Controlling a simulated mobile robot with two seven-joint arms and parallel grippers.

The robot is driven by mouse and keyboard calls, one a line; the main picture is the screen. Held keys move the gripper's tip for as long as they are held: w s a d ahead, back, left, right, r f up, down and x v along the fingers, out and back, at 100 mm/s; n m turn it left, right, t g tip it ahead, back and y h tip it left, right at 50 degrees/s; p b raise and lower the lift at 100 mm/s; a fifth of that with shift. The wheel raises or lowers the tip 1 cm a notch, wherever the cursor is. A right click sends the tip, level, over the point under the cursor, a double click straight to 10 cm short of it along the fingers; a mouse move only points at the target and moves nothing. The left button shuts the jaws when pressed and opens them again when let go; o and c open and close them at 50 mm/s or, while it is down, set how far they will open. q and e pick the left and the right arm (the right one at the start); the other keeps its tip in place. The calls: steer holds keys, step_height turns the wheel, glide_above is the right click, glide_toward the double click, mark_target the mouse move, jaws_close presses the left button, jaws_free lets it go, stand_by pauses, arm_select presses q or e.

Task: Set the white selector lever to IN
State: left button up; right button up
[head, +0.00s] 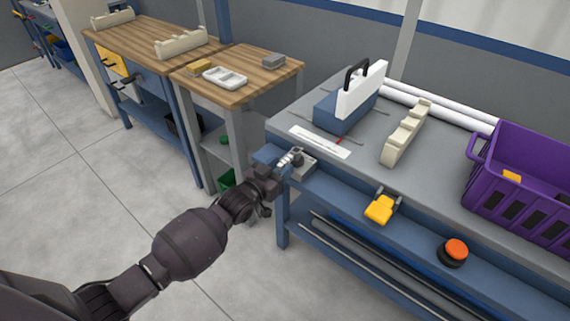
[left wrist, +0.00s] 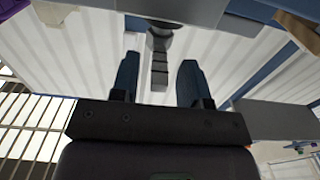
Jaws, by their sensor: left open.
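The selector lever (head: 287,159) is a short, pale, ridged handle on a small grey housing (head: 304,164) at the front left corner of the grey workbench. My left gripper (head: 275,173) is at this corner, just in front of the lever. In the left wrist view the lever (left wrist: 159,70) looks grey and ridged and lies between the two open fingers, with gaps on both sides. No contact shows. The IN mark and the lever's exact setting cannot be read. My right gripper is not in view.
On the workbench (head: 385,170) are a blue machine (head: 340,112) with a white panel and black handle, a cream rack (head: 407,132), white pipes and a purple crate (head: 530,165). A yellow pedal-like part (head: 380,208) and an orange button (head: 456,249) are on the front. Wooden tables stand left.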

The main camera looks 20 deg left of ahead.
arm_select(q)
steer(key=shift+x, duration=0.95)
jaws_close()
